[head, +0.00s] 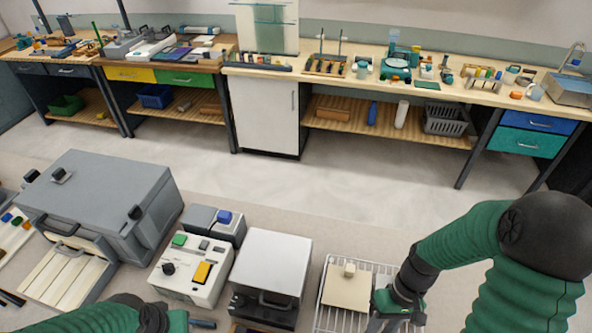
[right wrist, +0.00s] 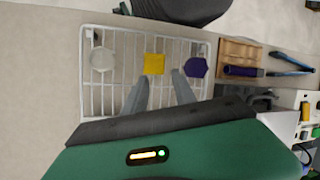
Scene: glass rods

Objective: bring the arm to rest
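My right gripper (head: 378,324) is at the bottom of the head view, by the wire rack (head: 325,318). In the right wrist view, its two fingers (right wrist: 159,78) are apart with nothing between them. They are over the rack (right wrist: 83,75), and a yellow square piece (right wrist: 153,64) shows just beyond the tips. A pale grey piece (right wrist: 102,59) and a purple piece (right wrist: 196,67) are on either side of it. I cannot make out any glass rods.
A grey box-shaped unit (head: 105,185), a control box with buttons (head: 190,270) and a silver-topped box (head: 272,258) stand left of the rack. In the wrist view, a wooden block (right wrist: 240,52) and blue-handled tongs (right wrist: 290,62) lie right of the rack.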

